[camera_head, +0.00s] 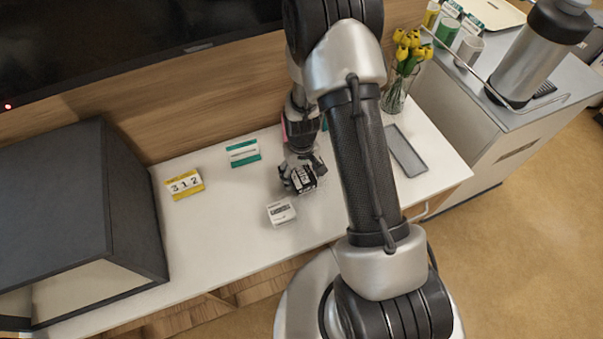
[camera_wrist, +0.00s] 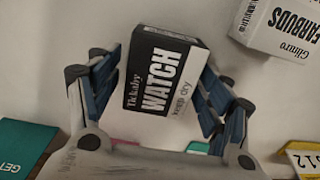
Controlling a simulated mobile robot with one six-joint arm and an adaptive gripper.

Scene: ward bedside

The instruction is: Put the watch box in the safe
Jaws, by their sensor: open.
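The watch box (camera_head: 303,179) is a small black and white carton on the white counter. In the wrist view the watch box (camera_wrist: 160,80) shows "WATCH" and "keep dry" on its face. My gripper (camera_head: 301,172) is low over it, pointing down. In the wrist view my open gripper (camera_wrist: 165,85) has one blue-lined finger on each side of the box; I cannot tell whether they touch it. A large dark grey box (camera_head: 75,200) at the left of the counter, with a pale interior showing at its front, looks like the safe.
A white earbuds box (camera_head: 281,212) lies close to the watch box. A flower vase (camera_head: 396,92) and grey tray (camera_head: 405,150) are right. Counter between the 312 sign and earbuds box is clear.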

